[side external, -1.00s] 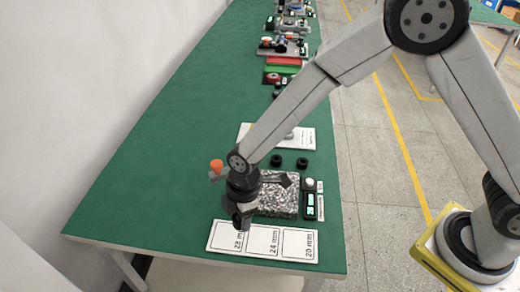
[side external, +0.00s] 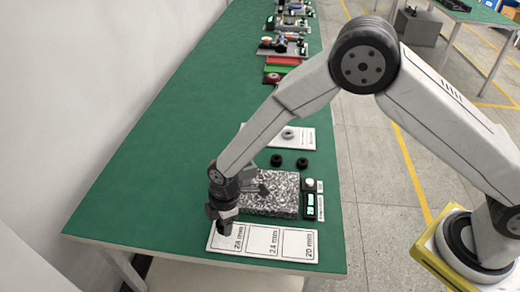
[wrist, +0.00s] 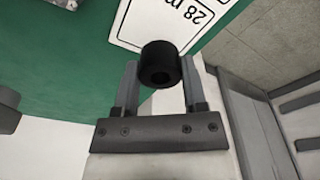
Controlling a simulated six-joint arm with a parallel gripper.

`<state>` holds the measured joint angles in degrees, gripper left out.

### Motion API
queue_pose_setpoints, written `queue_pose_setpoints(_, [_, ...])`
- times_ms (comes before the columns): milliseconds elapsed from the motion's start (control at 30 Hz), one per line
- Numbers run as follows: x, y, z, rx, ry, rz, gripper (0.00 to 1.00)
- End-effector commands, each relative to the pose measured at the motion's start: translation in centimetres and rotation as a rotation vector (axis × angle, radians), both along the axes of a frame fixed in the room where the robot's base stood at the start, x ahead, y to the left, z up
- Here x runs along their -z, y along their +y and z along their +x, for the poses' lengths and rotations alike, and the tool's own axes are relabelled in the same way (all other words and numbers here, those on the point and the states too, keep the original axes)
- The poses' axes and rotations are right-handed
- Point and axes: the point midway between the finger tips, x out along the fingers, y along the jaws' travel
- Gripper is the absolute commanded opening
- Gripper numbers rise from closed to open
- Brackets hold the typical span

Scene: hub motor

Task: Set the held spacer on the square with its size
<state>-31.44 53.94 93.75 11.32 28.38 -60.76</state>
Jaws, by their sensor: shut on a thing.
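My gripper (wrist: 160,82) is shut on a black round spacer (wrist: 160,64) with a hole in its middle, seen between the two fingers in the wrist view. In the side view my gripper (side external: 222,228) is over the left part of the white size card (side external: 262,253), at the 28 mm square (side external: 232,247). The 24 mm square (side external: 262,240) is in the middle and the 20 mm square (side external: 299,245) at the right. In the wrist view the 28 mm marking (wrist: 180,12) lies just beyond the spacer. I cannot tell whether the spacer touches the card.
A speckled stone block (side external: 270,204) stands behind the card, with a gauge with green displays (side external: 309,203) at its right. Two black spacers (side external: 276,160) (side external: 302,163) stand behind the block. A white plate with a grey ring (side external: 288,133) lies farther back. The green table is clear at left.

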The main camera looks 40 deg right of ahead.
Motion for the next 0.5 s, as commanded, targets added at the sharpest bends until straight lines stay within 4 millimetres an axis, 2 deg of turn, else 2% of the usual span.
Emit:
queue_pose_setpoints(300, [2.9,0.1,0.2,0.000,0.001,-0.001,0.00])
queue_pose_setpoints(500, [3.3,0.1,0.2,0.000,0.000,0.000,0.00])
